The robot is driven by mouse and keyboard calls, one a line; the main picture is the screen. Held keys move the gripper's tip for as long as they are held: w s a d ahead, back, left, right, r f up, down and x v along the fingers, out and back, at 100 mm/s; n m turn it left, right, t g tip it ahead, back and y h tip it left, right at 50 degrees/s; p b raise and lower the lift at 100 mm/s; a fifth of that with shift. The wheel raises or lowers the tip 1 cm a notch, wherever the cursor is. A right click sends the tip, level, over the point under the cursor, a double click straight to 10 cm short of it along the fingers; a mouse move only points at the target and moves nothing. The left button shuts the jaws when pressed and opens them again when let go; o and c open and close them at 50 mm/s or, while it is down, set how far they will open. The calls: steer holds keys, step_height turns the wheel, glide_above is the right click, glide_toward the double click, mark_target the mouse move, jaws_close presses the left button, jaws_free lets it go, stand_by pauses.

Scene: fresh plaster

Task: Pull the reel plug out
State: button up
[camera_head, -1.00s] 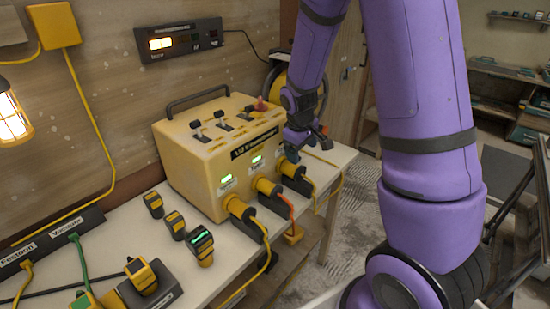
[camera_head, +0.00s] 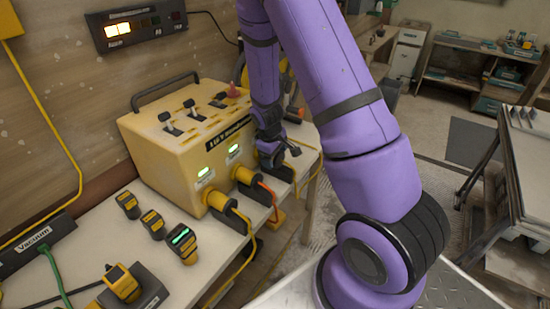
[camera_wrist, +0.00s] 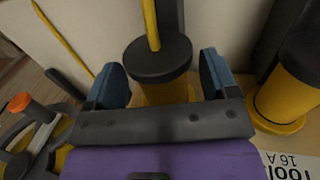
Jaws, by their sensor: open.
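The plug between my fingers has a black body (camera_wrist: 157,58) and a yellow cable in the wrist view; its yellow socket collar shows behind it. I take it as the reel plug; its label is out of view. My gripper (camera_wrist: 163,80) is open, with one blue finger on each side of the plug; I cannot tell whether either touches it. In the head view my gripper (camera_head: 284,152) is at the right end of the yellow power box (camera_head: 160,150) and mostly hides that plug.
Two other plugs, with a yellow cable (camera_head: 232,212) and an orange cable (camera_head: 256,188), sit in the box's front. A second socket (camera_wrist: 283,98) is close to my right finger. The cable reel (camera_wrist: 35,125) is at left. Small yellow-black devices (camera_head: 153,224) lie on the bench.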

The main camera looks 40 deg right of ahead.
steer(key=shift+x, duration=0.8)
